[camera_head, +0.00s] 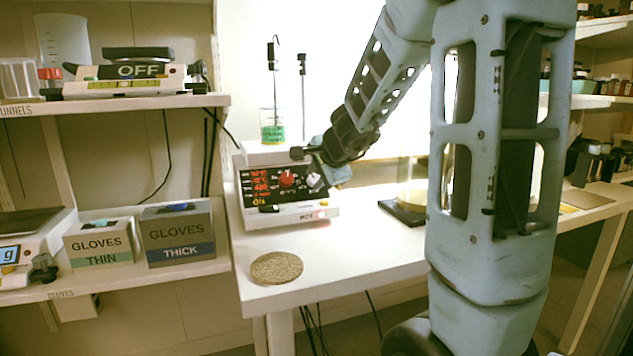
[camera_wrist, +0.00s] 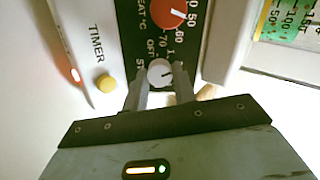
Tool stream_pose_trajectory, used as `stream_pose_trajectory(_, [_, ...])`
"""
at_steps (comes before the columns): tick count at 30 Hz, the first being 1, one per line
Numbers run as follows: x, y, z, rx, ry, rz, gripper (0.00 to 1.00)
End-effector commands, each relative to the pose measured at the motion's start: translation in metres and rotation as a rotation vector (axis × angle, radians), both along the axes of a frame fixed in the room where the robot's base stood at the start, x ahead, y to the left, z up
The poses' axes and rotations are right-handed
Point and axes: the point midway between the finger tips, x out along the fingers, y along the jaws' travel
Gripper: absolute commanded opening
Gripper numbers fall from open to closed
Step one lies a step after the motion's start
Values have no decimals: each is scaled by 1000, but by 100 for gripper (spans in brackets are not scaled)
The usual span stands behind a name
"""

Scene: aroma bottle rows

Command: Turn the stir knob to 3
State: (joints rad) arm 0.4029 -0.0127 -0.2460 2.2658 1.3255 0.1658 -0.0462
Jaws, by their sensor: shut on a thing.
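The hotplate stirrer (camera_head: 290,213) stands on the white bench, its dark front panel showing red digits. The stir knob (camera_wrist: 159,72) is small and white with a dark mark pointing to the right; OFF and 1 are printed near it, other marks are partly hidden. In the head view the white stir knob (camera_head: 313,181) sits right of the red heat knob (camera_head: 286,178). My gripper (camera_wrist: 160,80) is shut on the stir knob, one finger on each side. The red heat knob also shows above it in the wrist view (camera_wrist: 172,12).
A beaker with green-yellow liquid (camera_head: 272,130) stands on the stirrer's top. A yellow timer button (camera_wrist: 105,83) is left of my fingers. A round cork mat (camera_head: 277,268) lies on the bench in front. Glove boxes (camera_head: 178,236) stand on the left shelf.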

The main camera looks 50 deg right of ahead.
Motion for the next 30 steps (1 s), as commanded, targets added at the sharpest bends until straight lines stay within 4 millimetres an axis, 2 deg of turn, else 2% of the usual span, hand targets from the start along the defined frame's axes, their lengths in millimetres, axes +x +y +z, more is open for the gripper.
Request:
stream_pose_trajectory(18, [-1, 1, -3, 362, -221, -354, 4])
stream_pose_trajectory(30, [-1, 1, -3, 486, -296, -475, 4])
